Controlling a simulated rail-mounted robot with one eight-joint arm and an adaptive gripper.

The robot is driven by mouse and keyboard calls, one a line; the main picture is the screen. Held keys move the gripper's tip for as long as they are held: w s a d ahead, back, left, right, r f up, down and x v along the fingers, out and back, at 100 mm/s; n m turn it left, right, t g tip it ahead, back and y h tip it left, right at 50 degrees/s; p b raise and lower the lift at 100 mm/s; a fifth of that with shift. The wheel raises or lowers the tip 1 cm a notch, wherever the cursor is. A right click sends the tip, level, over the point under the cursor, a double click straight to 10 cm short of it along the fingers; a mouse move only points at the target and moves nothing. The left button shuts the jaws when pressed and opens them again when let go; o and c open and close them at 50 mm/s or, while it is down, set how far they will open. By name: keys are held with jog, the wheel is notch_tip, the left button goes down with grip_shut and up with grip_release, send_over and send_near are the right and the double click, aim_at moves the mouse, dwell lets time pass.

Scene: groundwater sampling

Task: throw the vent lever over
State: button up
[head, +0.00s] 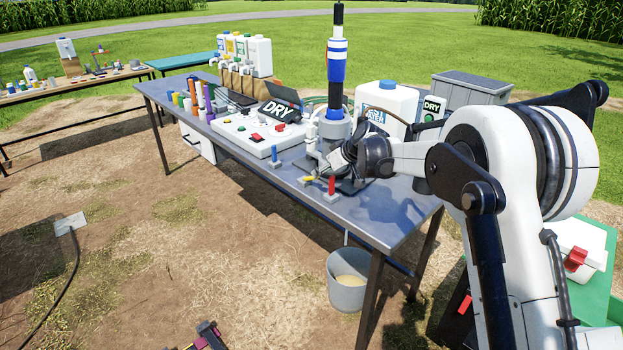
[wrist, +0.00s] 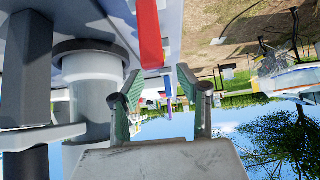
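Three small upright levers stand along the front edge of the metal table (head: 390,222): a blue lever (head: 274,154), a yellow lever (head: 308,180) and a red lever (head: 332,186). I cannot read which one is the vent lever. In the wrist view, which looks upside down, the red lever (wrist: 149,35) is near my gripper (wrist: 160,86), and a blue one (wrist: 168,108) shows farther off between the fingers. My gripper is open, with a clear gap and nothing held. Its fingertips are partly hidden in the head view, beside the grey pump fitting.
A tall blue-and-white cylinder (head: 337,62) stands in a grey fitting (head: 335,124) close to my gripper. A white control box (head: 258,135) with a DRY display is to the left. A white jug (head: 388,103) stands behind. A bucket (head: 346,290) is below the table.

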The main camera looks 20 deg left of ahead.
aim_at(311, 178)
jog(key=x, duration=0.7)
jog(key=shift+w+a+f, duration=0.1)
jog(key=shift+a+f, duration=0.05)
jog(key=shift+a, duration=0.05)
grip_shut()
